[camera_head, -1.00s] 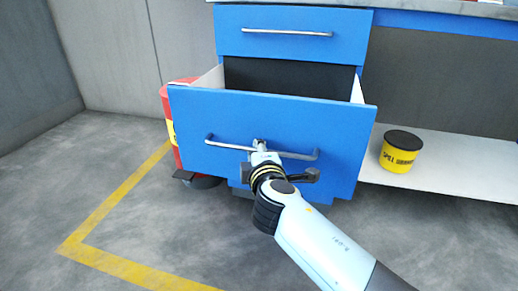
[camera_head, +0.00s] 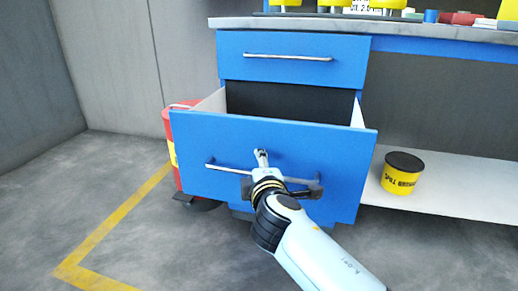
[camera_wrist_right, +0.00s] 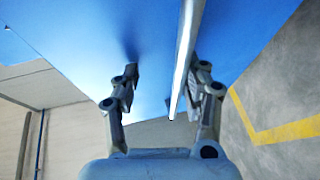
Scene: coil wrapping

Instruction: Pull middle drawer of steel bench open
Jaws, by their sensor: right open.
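The blue middle drawer (camera_head: 320,145) of the steel bench is pulled out, with its dark inside showing. Its metal bar handle (camera_head: 225,168) crosses the front panel. My right gripper (camera_head: 262,157) is at the middle of this handle, its arm coming from the lower right. In the right wrist view the fingers (camera_wrist_right: 168,70) are apart, with the handle bar (camera_wrist_right: 185,60) running between them, nearer the right finger. I cannot tell whether a finger touches the bar. My left gripper is not in view.
A shut blue top drawer (camera_head: 290,70) is above, under the grey benchtop (camera_head: 400,27) with several items on it. A red drum (camera_head: 172,125) stands behind the drawer's left side. A yellow tub (camera_head: 401,180) sits on the white lower shelf (camera_head: 450,200). The floor at left is clear.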

